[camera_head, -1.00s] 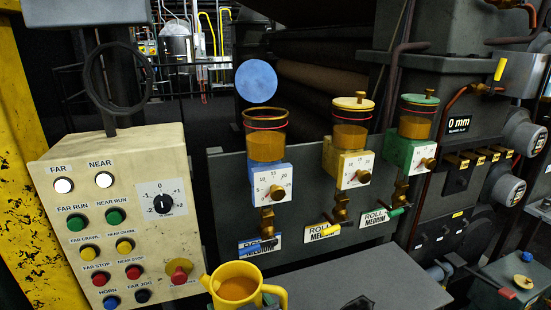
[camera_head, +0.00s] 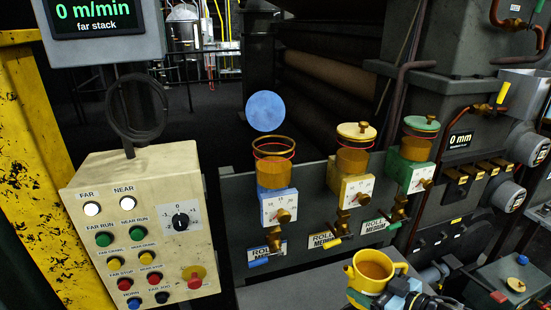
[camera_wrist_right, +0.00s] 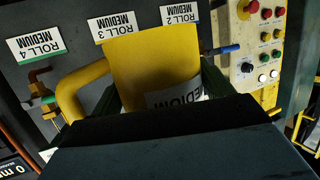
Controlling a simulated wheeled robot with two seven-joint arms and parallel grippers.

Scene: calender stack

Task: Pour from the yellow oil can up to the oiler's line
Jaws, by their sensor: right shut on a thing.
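The yellow oil can (camera_head: 372,268) stands upright with amber oil showing in its open mouth, below and right of the oilers. My right gripper (camera_head: 398,290) is shut on it; in the right wrist view the can (camera_wrist_right: 150,65) sits between the dark fingers (camera_wrist_right: 160,92), its handle at left. The blue-based oiler (camera_head: 273,172) is open on top, with amber oil close to its red line; I cannot tell exactly how close. The blue round lid (camera_head: 265,111) is raised above it. The yellow-based oiler (camera_head: 352,160) and green-based oiler (camera_head: 413,150) are lidded. My left gripper is out of view.
A cream button panel (camera_head: 140,225) stands at left, under a speed display (camera_head: 95,20) reading 0 m/min. A grey ledge (camera_head: 310,290) lies below the oilers. Pipes and grey machine housings (camera_head: 450,100) fill the right side.

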